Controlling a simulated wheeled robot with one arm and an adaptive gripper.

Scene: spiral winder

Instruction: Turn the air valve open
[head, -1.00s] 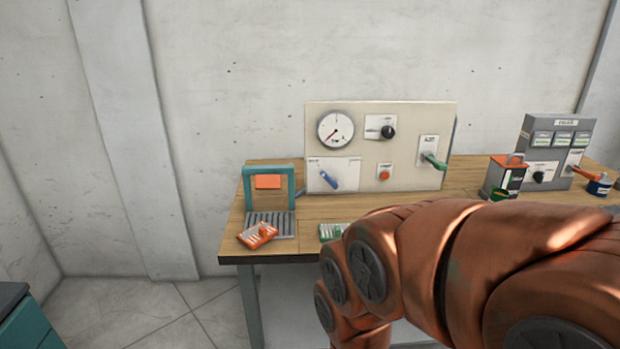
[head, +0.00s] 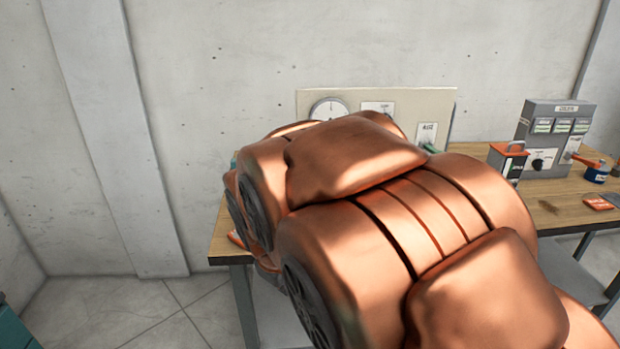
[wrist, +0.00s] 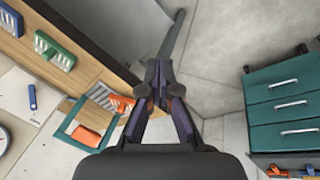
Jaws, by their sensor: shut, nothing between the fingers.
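The control panel (head: 302,97) stands at the back of the bench, mostly hidden by my arm in the head view. Its gauge (head: 328,108) and green lever (head: 430,147) show partly. A blue lever (wrist: 32,97) on a white plate (wrist: 18,88) shows at the left of the wrist view, near the gauge (wrist: 4,140). It may be the air valve; I cannot read its label. My gripper (wrist: 156,80) is shut and empty, well right of the blue lever in the wrist view, apart from it. It is hidden in the head view.
A teal frame (wrist: 67,118) with an orange block stands on the bench between the blue lever and my gripper in the wrist view. A teal drawer cabinet (wrist: 292,92) is at the right. Floor between is clear.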

